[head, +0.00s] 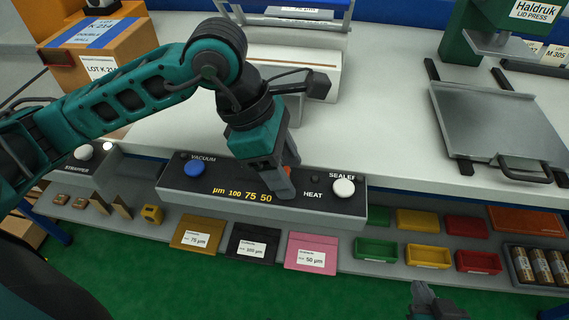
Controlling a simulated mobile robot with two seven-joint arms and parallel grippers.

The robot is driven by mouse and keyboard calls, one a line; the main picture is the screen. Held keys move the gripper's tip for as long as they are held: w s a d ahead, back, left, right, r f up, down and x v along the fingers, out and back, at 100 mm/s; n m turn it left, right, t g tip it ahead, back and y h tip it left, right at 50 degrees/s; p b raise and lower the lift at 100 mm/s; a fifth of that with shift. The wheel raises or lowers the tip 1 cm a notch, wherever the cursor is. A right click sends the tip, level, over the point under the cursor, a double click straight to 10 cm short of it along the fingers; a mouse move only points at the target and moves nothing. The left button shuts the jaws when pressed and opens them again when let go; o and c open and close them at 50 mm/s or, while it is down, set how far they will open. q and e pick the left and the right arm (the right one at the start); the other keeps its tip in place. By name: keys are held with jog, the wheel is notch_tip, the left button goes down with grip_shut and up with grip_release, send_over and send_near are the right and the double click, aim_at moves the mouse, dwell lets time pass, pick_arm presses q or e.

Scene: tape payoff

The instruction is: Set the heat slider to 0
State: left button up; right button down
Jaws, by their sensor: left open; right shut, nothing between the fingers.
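The dark control panel (225,199) stands at the bench's front edge, with a blue VACUUM knob (194,167), yellow "µm 100 75 50" marks, a HEAT label (313,195) and a white SEALER knob (343,187). My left gripper (289,182) points down at the panel just left of HEAT, its fingers open. A small orange-red bit (290,171) shows by the fingers; I cannot tell whether it is the heat slider's handle or whether they touch it. The gripper hides the slider track and its setting. My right gripper (424,291) is shut and empty at the bottom right.
Below the panel, a shelf holds brown, black and pink packets (311,254) and green, yellow and red bins (428,256). A grey press plate (490,118) lies on the bench at right. A cardboard box (98,50) stands at upper left.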

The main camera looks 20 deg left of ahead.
pick_arm(q)
jog(key=p+v, duration=0.2)
jog(key=v, duration=1.1)
pick_arm(e)
jog(key=shift+s+d+r, duration=0.25)
jog(key=shift+d+r, duration=0.05)
jog(key=shift+d, duration=0.1)
pick_arm(q)
jog(key=shift+s, duration=0.1)
pick_arm(e)
jog(key=shift+r, duration=0.1)
